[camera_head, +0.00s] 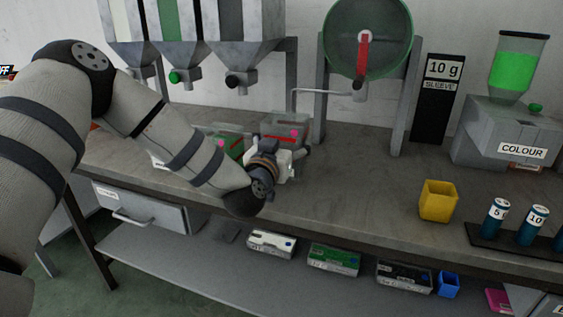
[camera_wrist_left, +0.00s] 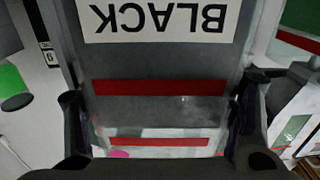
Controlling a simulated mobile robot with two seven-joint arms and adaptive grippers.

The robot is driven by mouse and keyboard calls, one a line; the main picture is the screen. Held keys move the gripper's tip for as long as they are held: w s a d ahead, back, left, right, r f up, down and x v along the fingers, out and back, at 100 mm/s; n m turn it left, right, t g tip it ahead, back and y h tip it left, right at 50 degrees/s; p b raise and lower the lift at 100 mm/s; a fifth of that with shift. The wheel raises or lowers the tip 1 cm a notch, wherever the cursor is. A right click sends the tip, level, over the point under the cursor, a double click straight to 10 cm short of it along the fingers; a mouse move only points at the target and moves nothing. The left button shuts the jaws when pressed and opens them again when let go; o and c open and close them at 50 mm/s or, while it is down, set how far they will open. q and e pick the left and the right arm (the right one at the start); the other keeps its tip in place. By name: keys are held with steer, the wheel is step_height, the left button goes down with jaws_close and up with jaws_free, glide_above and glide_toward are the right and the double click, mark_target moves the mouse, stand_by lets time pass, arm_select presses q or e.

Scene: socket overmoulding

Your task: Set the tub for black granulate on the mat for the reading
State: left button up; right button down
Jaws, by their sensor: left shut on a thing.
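The tub for black granulate (camera_wrist_left: 160,62) fills the left wrist view, a clear-walled box with an upside-down BLACK label and red stripes. My left gripper (camera_wrist_left: 165,125) has a finger at each side of it and is shut on it. In the head view the tub (camera_head: 291,126) shows partly behind my left gripper (camera_head: 285,160), over the bench, close to a second tub (camera_head: 230,143). Whether its base touches the bench is hidden. I cannot pick out the mat for the reading. My right gripper is not in view.
Hoppers with green (camera_head: 174,77) and black (camera_head: 235,80) knobs hang behind. A green drum (camera_head: 368,40) with a crank stands at the back. A yellow cup (camera_head: 438,201), numbered cylinders (camera_head: 496,222) and the COLOUR machine (camera_head: 505,130) are at right. The bench middle (camera_head: 365,180) is clear.

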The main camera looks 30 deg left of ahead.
arm_select(q)
steer(key=shift+w+a+f, duration=0.3)
steer(key=shift+a+f, duration=0.25)
steer(key=shift+f, duration=0.2)
steer(key=shift+w+a+f+b, duration=0.1)
steer(key=shift+a+f+b, duration=0.1)
steer(key=shift+f, duration=0.8)
steer(key=shift+w+a+f+b, duration=0.1)
steer(key=shift+a+f+b, duration=0.1)
steer(key=shift+f, duration=0.75)
steer(key=o, duration=1.6)
steer(key=shift+s, duration=0.1)
